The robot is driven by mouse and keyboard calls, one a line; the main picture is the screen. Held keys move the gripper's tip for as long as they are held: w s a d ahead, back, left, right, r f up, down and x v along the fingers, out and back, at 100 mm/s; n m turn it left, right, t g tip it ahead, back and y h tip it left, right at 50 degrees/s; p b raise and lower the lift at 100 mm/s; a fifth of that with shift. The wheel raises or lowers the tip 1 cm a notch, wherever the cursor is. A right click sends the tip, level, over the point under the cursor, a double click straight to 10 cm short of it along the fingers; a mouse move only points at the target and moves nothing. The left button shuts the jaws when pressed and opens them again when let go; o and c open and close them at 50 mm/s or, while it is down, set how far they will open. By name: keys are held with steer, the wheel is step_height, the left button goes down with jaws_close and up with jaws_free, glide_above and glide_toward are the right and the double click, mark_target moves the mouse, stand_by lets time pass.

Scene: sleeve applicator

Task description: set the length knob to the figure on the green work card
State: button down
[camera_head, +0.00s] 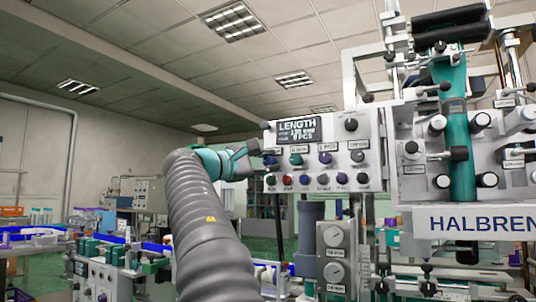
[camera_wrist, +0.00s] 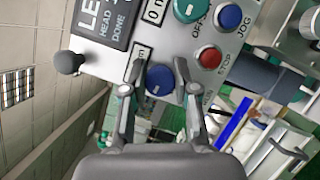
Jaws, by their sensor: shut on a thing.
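The control panel (camera_head: 340,128) carries a dark display (camera_head: 298,130) headed LENGTH; its smaller figures, a mm line and a PCS line, are too blurred to read surely. My gripper (camera_wrist: 157,72) has one finger on each side of a round blue knob (camera_wrist: 160,80) and is shut on it. In the head view my gripper (camera_head: 262,160) is at the panel's left end, below the display. A small label (camera_wrist: 143,62) is beside the knob, but I cannot read it, so I cannot confirm this is the length knob. I cannot make out a green work card.
Close to my fingers are a red STOP button (camera_wrist: 208,57), a blue JOG button (camera_wrist: 229,16) and a teal knob (camera_wrist: 188,10). A dark ball-ended knob (camera_wrist: 68,62) sticks out at the panel's edge. The HALBREN machine (camera_head: 470,222) fills the right side.

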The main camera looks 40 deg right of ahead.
steer(key=shift+m+g+y, duration=0.3)
steer(key=shift+m+y, duration=0.3)
steer(key=shift+m, duration=1.4)
steer(key=c, duration=0.9)
jaws_free()
steer(key=shift+o, duration=0.2)
steer(key=shift+a, duration=0.15)
steer(key=a, duration=1.1)
steer(key=shift+a+f, duration=0.15)
steer(key=shift+a, duration=0.25)
